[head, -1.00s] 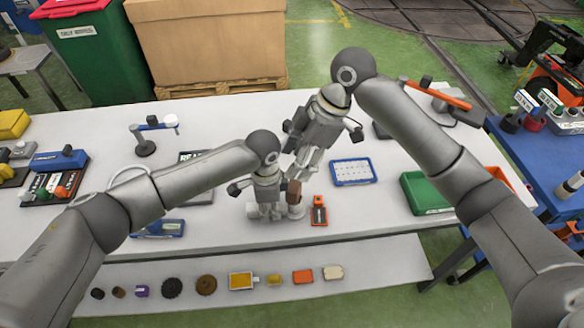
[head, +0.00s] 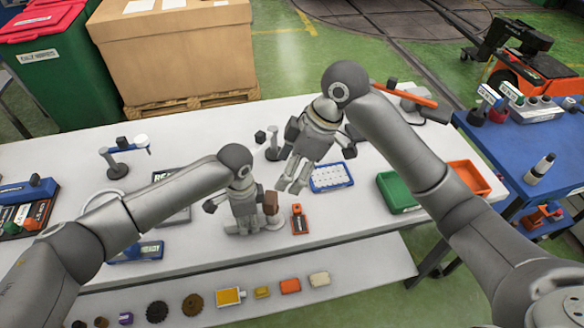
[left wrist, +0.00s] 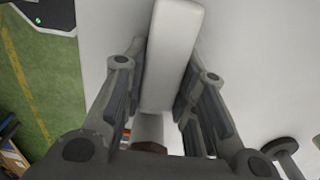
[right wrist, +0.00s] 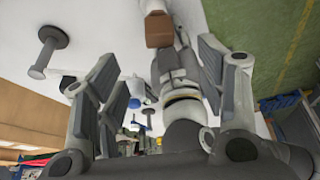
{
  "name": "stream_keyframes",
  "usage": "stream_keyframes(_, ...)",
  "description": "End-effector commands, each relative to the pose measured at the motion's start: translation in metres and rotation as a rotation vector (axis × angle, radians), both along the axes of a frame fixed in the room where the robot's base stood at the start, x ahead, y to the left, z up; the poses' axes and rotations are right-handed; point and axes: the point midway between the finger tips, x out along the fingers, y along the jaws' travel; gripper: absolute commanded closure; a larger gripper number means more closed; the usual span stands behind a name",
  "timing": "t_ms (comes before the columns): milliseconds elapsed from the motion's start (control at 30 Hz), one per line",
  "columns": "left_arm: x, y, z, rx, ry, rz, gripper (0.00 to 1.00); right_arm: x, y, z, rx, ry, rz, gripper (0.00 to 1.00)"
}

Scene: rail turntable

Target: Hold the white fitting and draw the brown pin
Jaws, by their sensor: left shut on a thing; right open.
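The white fitting (left wrist: 172,55) is a pale block lying between the fingers of my left gripper (left wrist: 155,105), which is shut on it. In the head view my left gripper (head: 243,226) mostly hides the fitting, and only a pale end (head: 275,223) shows at its right. The brown pin (head: 271,202) stands up at the right of the left fingers. It also shows in the right wrist view (right wrist: 159,30), at the top centre beside the pale fitting. My right gripper (head: 291,184) is open and empty, above and behind the pin, apart from it.
A black-and-orange device (head: 299,219) lies just right of the pin. A blue-rimmed tray (head: 331,177) and a green bin (head: 396,192) are further right. A small stand (head: 273,150) is behind the grippers. Several small parts lie on the lower front shelf (head: 370,270).

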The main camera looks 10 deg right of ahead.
Motion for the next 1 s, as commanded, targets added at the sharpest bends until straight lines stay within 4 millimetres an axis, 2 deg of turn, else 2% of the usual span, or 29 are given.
stream_keyframes(100, 0.001, -0.001, 0.001, -0.002, -0.001, 0.0, 1.0, -0.007, -0.003, -0.016, 0.003, 0.001, -0.078, 0.36)
stream_keyframes(367, 0.001, -0.001, 0.001, -0.001, -0.001, 0.0, 1.0, -0.009, -0.005, -0.033, 0.003, -0.004, -0.154, 0.36)
stream_keyframes(467, 0.001, -0.001, 0.001, -0.002, -0.001, 0.0, 1.0, -0.008, -0.001, -0.044, 0.003, 0.0, -0.154, 0.36)
stream_keyframes(800, 0.001, -0.001, 0.001, -0.001, -0.001, 0.0, 1.0, 0.002, 0.021, -0.103, 0.002, 0.0, -0.153, 0.36)
stream_keyframes(1000, 0.001, -0.001, 0.001, -0.002, -0.001, 0.0, 1.0, 0.007, 0.03, -0.128, 0.002, -0.002, -0.152, 0.36)
